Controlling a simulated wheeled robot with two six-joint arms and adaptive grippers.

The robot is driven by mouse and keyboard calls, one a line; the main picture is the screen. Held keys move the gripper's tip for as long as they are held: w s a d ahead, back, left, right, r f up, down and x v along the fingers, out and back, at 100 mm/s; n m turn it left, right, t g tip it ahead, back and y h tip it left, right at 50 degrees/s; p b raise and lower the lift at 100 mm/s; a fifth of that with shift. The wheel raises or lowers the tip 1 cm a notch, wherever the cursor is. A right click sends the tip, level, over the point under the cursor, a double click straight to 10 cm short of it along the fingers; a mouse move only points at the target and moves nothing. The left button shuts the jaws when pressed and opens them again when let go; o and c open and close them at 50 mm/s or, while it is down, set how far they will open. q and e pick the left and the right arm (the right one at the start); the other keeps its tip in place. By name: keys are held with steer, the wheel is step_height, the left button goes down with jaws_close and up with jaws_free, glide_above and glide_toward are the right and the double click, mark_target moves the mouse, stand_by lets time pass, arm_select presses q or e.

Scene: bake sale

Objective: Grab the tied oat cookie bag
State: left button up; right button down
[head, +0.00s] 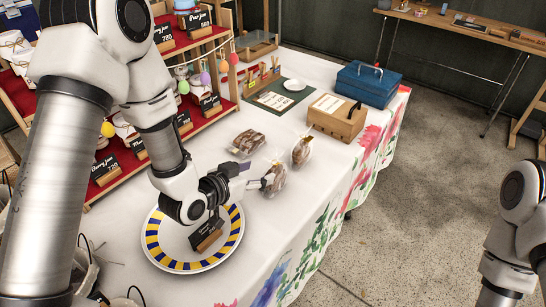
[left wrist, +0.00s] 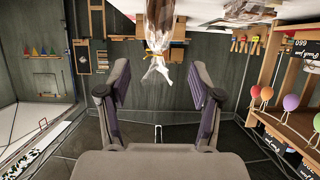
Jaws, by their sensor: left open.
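A clear bag of brown cookies (head: 274,179) stands on the white tablecloth, just beyond my left gripper (head: 262,184). In the left wrist view the bag (left wrist: 160,22) is at the top centre, its gathered neck tied and its loose end pointing at me. My left gripper (left wrist: 160,95) is open, fingers spread on either side of the line to the bag's loose end, with nothing between them. Two more cookie bags are near: one lying flat (head: 247,142) and one upright (head: 302,150). I cannot read which holds oat cookies. My right gripper is out of view.
A white plate with a blue and yellow rim (head: 154,249) and a small sign (head: 207,235) is below my left wrist. A wooden box (head: 337,120), a blue case (head: 367,84) and a red tiered stand (head: 222,105) stand around the bags.

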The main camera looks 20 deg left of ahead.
mark_target(273, 166)
arm_select(q)
steer(key=x, duration=0.8)
steer(key=shift+d, duration=0.15)
steer(key=shift+r, duration=0.1)
steer(key=c, duration=0.9)
